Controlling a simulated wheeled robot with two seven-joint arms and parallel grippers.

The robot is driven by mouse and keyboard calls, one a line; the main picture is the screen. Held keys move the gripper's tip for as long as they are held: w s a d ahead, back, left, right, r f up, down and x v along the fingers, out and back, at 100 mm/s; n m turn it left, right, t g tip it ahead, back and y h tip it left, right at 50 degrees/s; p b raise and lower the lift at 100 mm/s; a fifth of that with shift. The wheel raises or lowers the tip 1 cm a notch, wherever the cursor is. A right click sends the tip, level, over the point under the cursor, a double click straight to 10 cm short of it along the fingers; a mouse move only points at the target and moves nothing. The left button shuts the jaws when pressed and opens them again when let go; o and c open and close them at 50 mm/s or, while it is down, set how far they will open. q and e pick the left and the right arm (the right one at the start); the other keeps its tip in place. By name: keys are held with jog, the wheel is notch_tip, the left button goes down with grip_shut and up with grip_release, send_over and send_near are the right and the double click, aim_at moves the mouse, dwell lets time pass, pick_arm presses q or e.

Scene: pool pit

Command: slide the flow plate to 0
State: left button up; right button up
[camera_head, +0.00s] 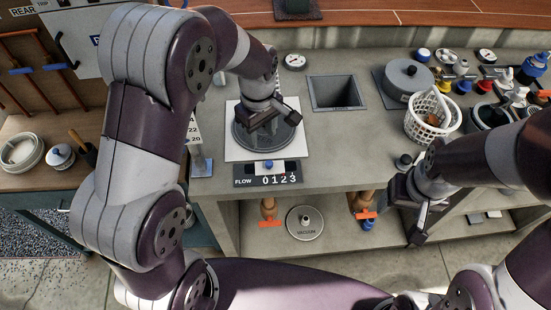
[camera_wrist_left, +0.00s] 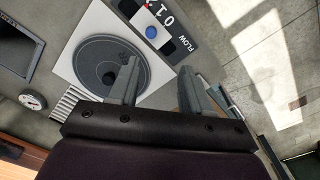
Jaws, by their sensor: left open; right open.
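The FLOW panel (camera_head: 240,182) is black, with white digits 0 to 3, at the front edge of the grey counter. Its blue knob (camera_head: 269,165) sits on a pale slider behind the digits, roughly level with the 0. In the left wrist view the knob (camera_wrist_left: 152,32) and the FLOW panel (camera_wrist_left: 183,46) are at the top, ahead of the fingers. My left gripper (camera_head: 275,118) is open and empty above the round dark lid (camera_head: 245,138), behind the panel; its fingers (camera_wrist_left: 158,70) are apart and clear of the knob. My right gripper (camera_head: 408,215) is open and empty in front of the counter.
The round lid lies on a white square plate (camera_head: 232,152) directly behind the panel. Orange-handled valves (camera_head: 268,209) are under the counter. Counter right of the panel is free.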

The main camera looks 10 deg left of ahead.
aim_at(268, 163)
pick_arm(q)
jog(key=shift+n, duration=0.9)
jog(key=f, duration=0.4)
jog(key=w+d+f+p, duration=0.1)
jog(key=f, duration=0.7)
jog(key=shift+w+d+f+p, duration=0.15)
jog(key=shift+w+f+p, duration=0.15)
jog(key=shift+f+p, duration=0.1)
jog(key=shift+f, duration=0.3)
pick_arm(e)
jog(key=shift+d+r, duration=0.2)
jog(key=shift+r, duration=0.65)
pick_arm(q)
grip_shut()
